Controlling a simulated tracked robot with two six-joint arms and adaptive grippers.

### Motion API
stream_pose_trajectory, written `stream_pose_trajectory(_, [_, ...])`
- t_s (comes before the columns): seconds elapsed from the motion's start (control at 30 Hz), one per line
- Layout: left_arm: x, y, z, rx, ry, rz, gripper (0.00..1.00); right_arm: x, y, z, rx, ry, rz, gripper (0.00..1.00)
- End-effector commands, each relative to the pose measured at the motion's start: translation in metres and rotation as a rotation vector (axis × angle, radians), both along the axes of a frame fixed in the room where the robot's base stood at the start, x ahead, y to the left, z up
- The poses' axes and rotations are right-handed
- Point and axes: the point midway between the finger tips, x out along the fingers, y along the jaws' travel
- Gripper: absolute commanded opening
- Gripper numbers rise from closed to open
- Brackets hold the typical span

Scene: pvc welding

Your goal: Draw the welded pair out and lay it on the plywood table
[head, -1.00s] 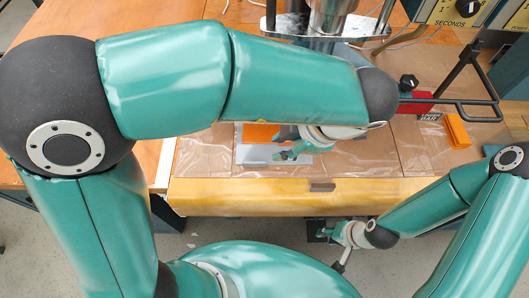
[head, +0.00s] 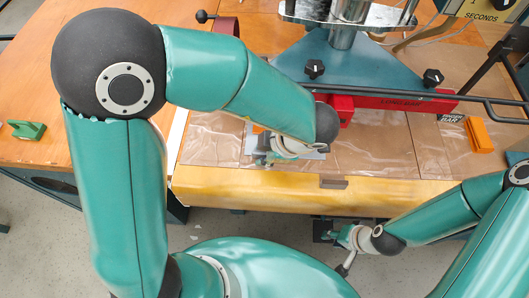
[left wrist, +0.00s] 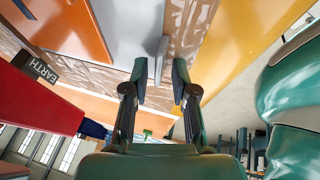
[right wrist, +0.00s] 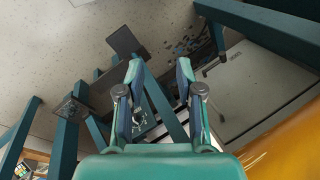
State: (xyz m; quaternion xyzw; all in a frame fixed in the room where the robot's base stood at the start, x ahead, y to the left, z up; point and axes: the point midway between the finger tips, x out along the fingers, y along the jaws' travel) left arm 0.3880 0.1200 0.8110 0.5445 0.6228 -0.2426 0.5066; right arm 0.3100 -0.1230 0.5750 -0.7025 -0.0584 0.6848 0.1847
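The pair is a pale grey sheet (head: 251,143) with an orange sheet, lying on the clear-covered bed of the press; my left arm hides much of it in the head view. The left wrist view shows the grey sheet (left wrist: 125,28) beside the orange sheet (left wrist: 62,28), with a small grey upright tab (left wrist: 161,55) on the grey. My left gripper (head: 268,160) is low at the sheet's front edge. Its fingers (left wrist: 160,72) are open, with the tab just ahead of the gap. My right gripper (head: 343,236) is open and empty below the bed's front edge. The plywood table (head: 100,110) is at the left.
The blue press plate (head: 350,68) and red bar (head: 400,102) stand behind the sheets. A black rail (head: 470,101) juts out at the right, near an orange block (head: 479,135). A green object (head: 27,130) lies on the table's left; its middle is clear.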

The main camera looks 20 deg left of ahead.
Motion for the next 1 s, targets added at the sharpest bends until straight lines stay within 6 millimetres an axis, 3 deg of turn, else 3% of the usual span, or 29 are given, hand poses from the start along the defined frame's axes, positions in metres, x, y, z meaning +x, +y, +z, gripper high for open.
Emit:
stream_pose_trajectory(0.33, [-0.0003,0.0019,-0.0042,0.002,0.004,-0.001,0.27,0.0000,0.0000,-0.0009,0.000,0.000,0.000,0.36])
stream_pose_trajectory(0.5, [-0.0001,0.0017,-0.0044,0.001,0.004,-0.001,0.00,0.0000,0.0000,-0.0011,0.000,0.000,0.000,0.36])
stream_pose_trajectory(1.0, [0.0005,0.0052,-0.0038,0.001,0.005,-0.005,0.00,0.0000,0.0000,0.0021,0.000,0.000,0.000,0.36])
